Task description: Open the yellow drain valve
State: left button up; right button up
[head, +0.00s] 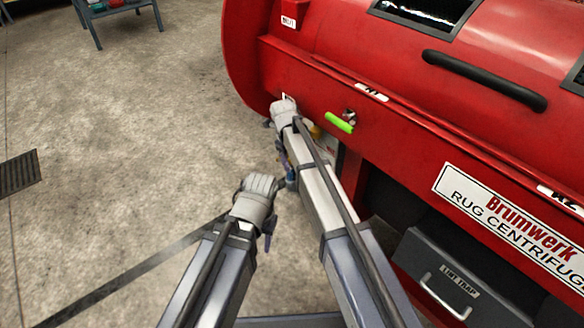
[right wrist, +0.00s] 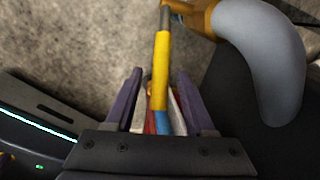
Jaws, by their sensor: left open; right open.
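The yellow valve handle (right wrist: 161,65) is a yellow-sleeved lever in the right wrist view. Its grey upper end meets a brass-coloured fitting (right wrist: 200,20) beside a grey pipe elbow (right wrist: 268,60). My right gripper (right wrist: 160,76) is open, with its purple fingers on either side of the lever; I cannot tell whether they touch it. In the head view, my right arm hides most of this spot; a small yellow patch (head: 314,131) shows beside it. My left gripper (head: 270,230) is open and empty, over the floor left of my right arm.
The red rug centrifuge (head: 330,95) fills the right side. A bright green lever (head: 340,122) sticks out of its front near my right wrist. A grey lint trap drawer (head: 445,280) is lower right. A floor grate (head: 18,172) lies left; the concrete floor between is clear.

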jog(key=shift+f, duration=0.1)
jog(key=shift+c, duration=0.3)
grip_shut()
dwell(1.1)
